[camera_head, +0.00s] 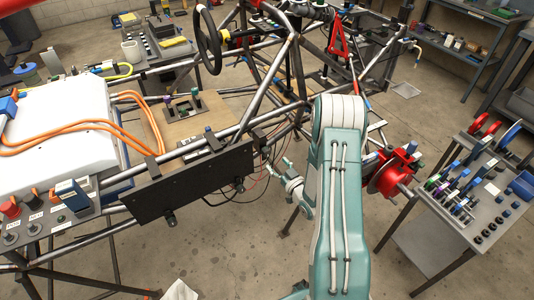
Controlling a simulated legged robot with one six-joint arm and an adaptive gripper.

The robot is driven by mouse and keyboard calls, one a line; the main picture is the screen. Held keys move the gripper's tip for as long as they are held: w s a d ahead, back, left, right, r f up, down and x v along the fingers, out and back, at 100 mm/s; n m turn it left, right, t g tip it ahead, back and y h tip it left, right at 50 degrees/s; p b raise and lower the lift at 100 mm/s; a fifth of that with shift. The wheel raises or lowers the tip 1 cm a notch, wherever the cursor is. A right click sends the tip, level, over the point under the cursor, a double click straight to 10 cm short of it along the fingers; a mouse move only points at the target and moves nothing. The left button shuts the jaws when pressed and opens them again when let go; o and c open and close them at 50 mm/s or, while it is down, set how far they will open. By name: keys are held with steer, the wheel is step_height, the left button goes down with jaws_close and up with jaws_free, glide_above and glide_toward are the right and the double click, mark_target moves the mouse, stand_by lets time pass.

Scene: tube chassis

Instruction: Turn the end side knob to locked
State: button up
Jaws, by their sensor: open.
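A black panel (190,185) is fixed along the near side of the tube chassis. Dark round knobs stick out at its lower edge, one at the left (170,219) and one at the right (240,186). I cannot tell which is the end side knob, and no lock marking is readable. My gripper (279,165) is small in the picture, to the right of the panel's right end, beside my teal arm. It is open, with nothing visible in it. It appears apart from the knobs; its fingertips are hard to make out against the cables and tubes.
A switch panel (55,222) and a white box (60,130) with orange cables (70,125) lie at the left. Loose thin cables hang near my gripper. A red hub (388,177) and a grey tool table (470,195) stand at the right. The floor below the panel is mostly clear.

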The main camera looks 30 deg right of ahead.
mark_target(268, 155)
steer(key=w, duration=0.4)
steer(key=w+a, duration=0.1)
steer(key=w, duration=0.1)
steer(key=shift+w, duration=0.3)
steer(key=shift+d, duration=0.1)
jaws_close()
